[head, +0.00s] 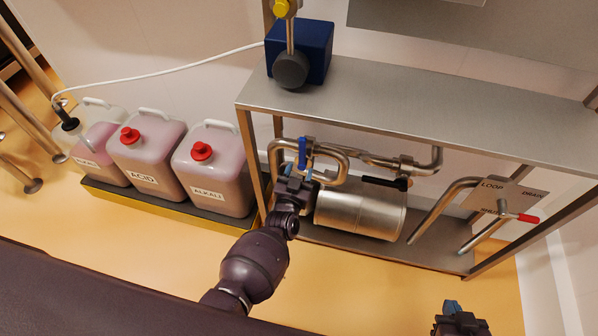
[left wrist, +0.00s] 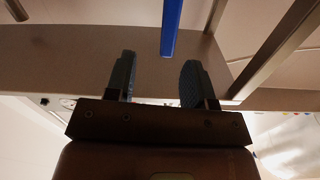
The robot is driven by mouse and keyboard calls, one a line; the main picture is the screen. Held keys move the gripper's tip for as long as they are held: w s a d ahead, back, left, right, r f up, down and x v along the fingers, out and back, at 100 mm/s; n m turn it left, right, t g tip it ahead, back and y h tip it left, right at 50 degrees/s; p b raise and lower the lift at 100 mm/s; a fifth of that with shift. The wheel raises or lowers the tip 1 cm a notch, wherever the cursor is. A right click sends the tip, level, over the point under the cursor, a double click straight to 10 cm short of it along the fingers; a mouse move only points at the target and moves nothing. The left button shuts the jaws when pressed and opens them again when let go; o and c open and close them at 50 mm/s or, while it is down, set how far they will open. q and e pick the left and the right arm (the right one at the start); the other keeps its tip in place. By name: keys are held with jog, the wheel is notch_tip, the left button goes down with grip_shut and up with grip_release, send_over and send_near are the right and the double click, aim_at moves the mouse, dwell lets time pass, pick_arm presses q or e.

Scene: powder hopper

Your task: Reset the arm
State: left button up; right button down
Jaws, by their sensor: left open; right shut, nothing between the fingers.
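My left gripper (head: 300,180) is in front of the steel pipework under the bench shelf, just below a blue valve handle (head: 302,153). In the left wrist view the jaws of my left gripper (left wrist: 158,74) are apart with nothing between them. The blue handle (left wrist: 171,25) shows ahead of the fingertips there, apart from them. My right gripper (head: 453,307) is at the bottom right of the head view, away from the pipework, shut and empty. Its lower part is cut off by the picture edge.
A steel cylinder (head: 358,208) and a black handle (head: 400,184) are right of my left gripper. A loop/drain panel with a red handle (head: 527,218) is further right. ACID (head: 146,160) and ALKALI (head: 218,175) jugs stand left. Open floor lies before the bench.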

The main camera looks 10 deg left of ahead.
dwell(0.4)
pick_arm(q)
jog(key=s+a+r+n+g+h, duration=0.1)
jog(key=s+a+r+g, duration=0.2)
jog(key=s+a+r, duration=0.25)
jog(key=s+a+f+g, duration=0.1)
jog(key=s+a, duration=0.4)
jog(key=s, duration=0.6)
jog(key=s+a+f+g+y, duration=0.1)
jog(key=s+a, duration=0.4)
jog(key=s, duration=0.7)
jog(key=shift+s+f+g+y, duration=0.15)
jog(key=shift+f+g+y, duration=0.15)
jog(key=shift+f+g, duration=0.5)
jog(key=shift+a+r, duration=0.15)
jog(key=shift+r, duration=0.1)
